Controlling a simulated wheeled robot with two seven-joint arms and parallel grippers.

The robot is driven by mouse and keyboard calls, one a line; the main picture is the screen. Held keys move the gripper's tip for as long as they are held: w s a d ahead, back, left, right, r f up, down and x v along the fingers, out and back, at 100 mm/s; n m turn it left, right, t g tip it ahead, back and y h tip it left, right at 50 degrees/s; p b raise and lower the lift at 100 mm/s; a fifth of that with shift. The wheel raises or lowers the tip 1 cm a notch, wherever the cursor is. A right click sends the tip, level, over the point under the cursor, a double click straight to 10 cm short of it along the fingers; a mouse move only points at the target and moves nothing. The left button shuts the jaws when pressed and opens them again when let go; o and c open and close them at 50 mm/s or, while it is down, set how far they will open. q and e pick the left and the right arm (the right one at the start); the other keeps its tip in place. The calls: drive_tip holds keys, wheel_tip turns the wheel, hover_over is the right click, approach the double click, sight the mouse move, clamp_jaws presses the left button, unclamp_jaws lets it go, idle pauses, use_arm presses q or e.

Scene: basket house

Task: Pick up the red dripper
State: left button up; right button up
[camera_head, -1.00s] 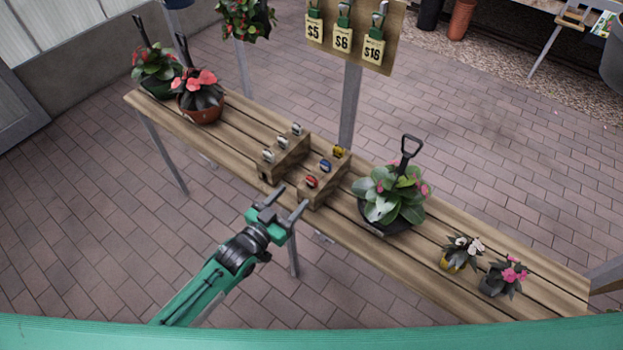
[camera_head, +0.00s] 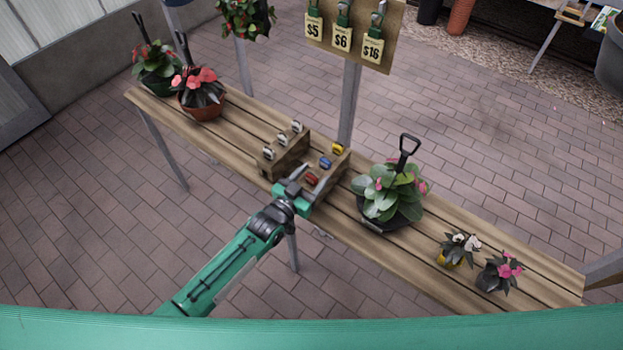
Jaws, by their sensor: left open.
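The red dripper (camera_head: 311,179) is a small red piece at the near end of a stepped wooden holder (camera_head: 337,172) on the plank table. Above it on the same holder sit a blue dripper (camera_head: 325,163) and a yellow one (camera_head: 337,149). My left gripper (camera_head: 311,180) is open, and its fingers point at the red dripper, one to each side of it in the picture. I cannot tell whether they touch it. My right gripper is not in view.
A second wooden holder (camera_head: 290,157) with white drippers stands just left. A leafy potted plant (camera_head: 388,194) with a black handle stands close on the right. Small flower pots (camera_head: 455,250) stand farther right. More potted plants (camera_head: 200,93) are at the far left end.

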use_arm(q)
drive_tip(key=c, duration=0.9)
drive_tip(key=shift+o, duration=0.2)
